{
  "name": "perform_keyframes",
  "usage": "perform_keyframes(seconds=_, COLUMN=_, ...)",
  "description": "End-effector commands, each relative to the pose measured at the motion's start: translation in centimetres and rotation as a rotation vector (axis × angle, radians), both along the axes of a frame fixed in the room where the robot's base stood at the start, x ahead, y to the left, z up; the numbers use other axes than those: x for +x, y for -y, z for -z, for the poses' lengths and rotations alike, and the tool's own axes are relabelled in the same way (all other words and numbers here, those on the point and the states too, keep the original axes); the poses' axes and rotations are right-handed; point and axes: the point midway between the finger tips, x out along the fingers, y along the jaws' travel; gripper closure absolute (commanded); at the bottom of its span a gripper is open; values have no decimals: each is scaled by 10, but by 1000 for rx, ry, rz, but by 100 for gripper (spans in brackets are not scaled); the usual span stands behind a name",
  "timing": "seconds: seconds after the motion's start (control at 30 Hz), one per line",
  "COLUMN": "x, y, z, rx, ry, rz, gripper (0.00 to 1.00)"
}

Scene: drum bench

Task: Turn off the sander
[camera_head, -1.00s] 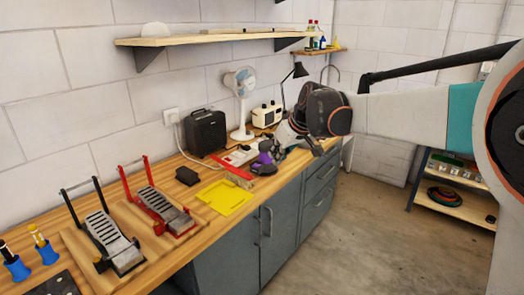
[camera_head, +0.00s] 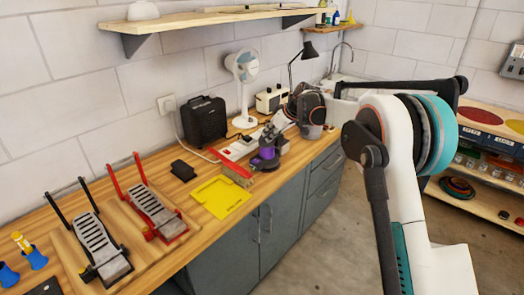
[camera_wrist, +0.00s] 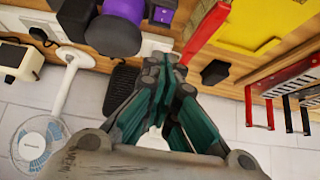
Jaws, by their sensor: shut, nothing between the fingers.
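The sander, which I take to be the dark and purple tool (camera_head: 266,153), stands on the wooden bench in the middle of the head view. In the wrist view its purple and dark body (camera_wrist: 124,12) is at the top, cut off by the frame edge. My gripper (camera_wrist: 168,62) is shut and empty, with its fingertips just below the sander in the wrist view. In the head view my gripper (camera_head: 271,132) overlaps the sander's upper part, and I cannot tell if they touch.
A red bar (camera_head: 230,163) and a yellow sheet (camera_head: 220,197) lie beside the sander. A black case (camera_head: 205,121), white fan (camera_head: 242,85) and cream box (camera_head: 270,100) stand behind. Two pedals, one red (camera_head: 155,208), are at the left.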

Motion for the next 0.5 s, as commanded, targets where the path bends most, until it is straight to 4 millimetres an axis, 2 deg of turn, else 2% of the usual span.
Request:
perform_keyframes(seconds=0.37, x=1, y=-1, z=2, rx=1, ry=0, rz=-1, gripper=100)
perform_keyframes(seconds=0.5, x=4, y=-6, z=9, rx=1, ry=0, rz=-3, gripper=100)
